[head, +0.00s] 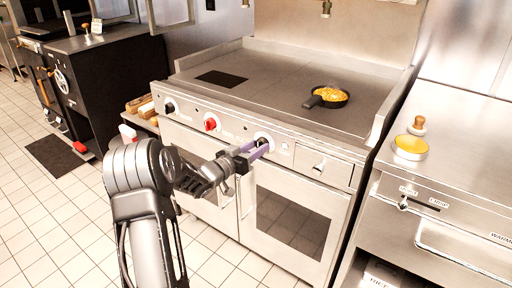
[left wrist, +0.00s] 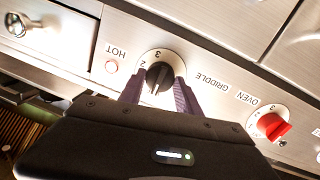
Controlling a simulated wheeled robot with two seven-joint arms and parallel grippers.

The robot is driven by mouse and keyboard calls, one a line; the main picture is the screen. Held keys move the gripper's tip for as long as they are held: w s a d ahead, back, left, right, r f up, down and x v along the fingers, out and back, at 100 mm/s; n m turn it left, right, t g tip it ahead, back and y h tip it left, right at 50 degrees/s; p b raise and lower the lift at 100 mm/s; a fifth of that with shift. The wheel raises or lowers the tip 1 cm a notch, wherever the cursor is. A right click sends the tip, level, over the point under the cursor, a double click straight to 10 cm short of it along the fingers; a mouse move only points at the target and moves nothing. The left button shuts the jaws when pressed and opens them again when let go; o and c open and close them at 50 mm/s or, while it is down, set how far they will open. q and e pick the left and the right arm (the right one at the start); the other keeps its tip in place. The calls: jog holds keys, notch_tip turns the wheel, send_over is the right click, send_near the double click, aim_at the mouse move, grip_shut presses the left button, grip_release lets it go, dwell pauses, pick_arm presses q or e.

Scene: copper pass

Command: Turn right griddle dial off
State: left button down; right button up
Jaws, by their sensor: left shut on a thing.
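The right griddle dial (left wrist: 158,76) is a black knob on a white round plate with numbers, beside the word GRIDDLE in the left wrist view. In the head view the dial (head: 264,140) is the rightmost on the range's front panel, partly hidden by my fingers. My left gripper (head: 256,149) is at the panel with its purple fingers on either side of the knob. It is shut on the knob, and in the left wrist view the gripper's fingers (left wrist: 158,92) flank it. The dial's exact setting is hard to read. My right gripper is out of view.
A red oven dial (left wrist: 271,125) is beside the griddle dial; a black dial (head: 169,107) is farther left. A small HOT light (left wrist: 111,66) and a drawer (head: 322,165) lie on the other side. A pan of yellow food (head: 328,96) sits on the griddle top (head: 270,75).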

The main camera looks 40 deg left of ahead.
pick_arm(q)
jog(key=c, duration=0.8)
grip_release()
jog(key=shift+c, duration=0.2)
jog(key=s, duration=0.7)
jog(key=shift+s+a+r, duration=0.15)
jog(key=shift+s+a, duration=0.1)
jog(key=shift+s, duration=0.15)
